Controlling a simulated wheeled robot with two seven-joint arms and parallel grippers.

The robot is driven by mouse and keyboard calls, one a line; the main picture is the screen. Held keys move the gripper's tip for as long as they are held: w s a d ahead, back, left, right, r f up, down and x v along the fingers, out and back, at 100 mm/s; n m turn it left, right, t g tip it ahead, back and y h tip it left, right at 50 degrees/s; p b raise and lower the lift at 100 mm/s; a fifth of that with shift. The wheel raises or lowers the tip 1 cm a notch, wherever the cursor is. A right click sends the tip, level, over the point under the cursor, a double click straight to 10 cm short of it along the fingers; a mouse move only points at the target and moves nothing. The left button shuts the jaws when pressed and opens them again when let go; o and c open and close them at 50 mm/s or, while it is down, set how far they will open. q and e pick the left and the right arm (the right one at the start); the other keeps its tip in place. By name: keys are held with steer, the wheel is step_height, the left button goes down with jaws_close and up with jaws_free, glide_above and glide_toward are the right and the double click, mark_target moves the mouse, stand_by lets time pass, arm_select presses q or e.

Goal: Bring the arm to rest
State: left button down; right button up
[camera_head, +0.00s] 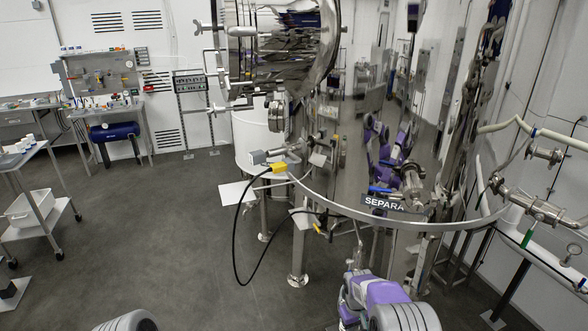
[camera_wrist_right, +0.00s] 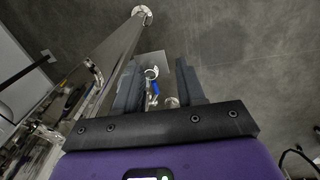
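My right arm (camera_head: 385,300), purple and grey, comes in at the bottom of the head view, close to the front of the steel tank. Its gripper cannot be made out there. In the right wrist view my right gripper (camera_wrist_right: 160,68) shows two dark fingers standing apart. A small metal fitting with a blue part (camera_wrist_right: 154,86) shows in the gap between them; I cannot tell how far beyond the fingers it is. Of my left arm only a grey rounded link (camera_head: 127,321) shows at the bottom edge; its gripper is out of view.
The tank marked SEPARA (camera_head: 384,203) stands ahead on steel legs. A black cable (camera_head: 238,240) hangs from a yellow connector (camera_head: 280,168). Valves and pipes (camera_head: 540,208) are at the right. A cart (camera_head: 42,192) stands at the left. The floor (camera_head: 160,240) between is clear.

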steer(key=s+a+f+m+y+b, duration=0.1)
steer(key=s+a+f+y+b, duration=0.15)
steer(key=s+f, duration=0.65)
steer(key=s+a+f+m+y+b, duration=0.15)
steer(key=s+f+b, duration=0.25)
steer(key=s+f, duration=0.5)
steer(key=s+a+f+m+b, duration=0.1)
steer(key=s+a+f+b, duration=0.1)
steer(key=s, duration=0.4)
steer(key=s+a+f+m+y+b, duration=0.1)
steer(key=s+a+f+m+b, duration=0.1)
steer(key=s, duration=0.4)
steer(key=shift+x, duration=1.15)
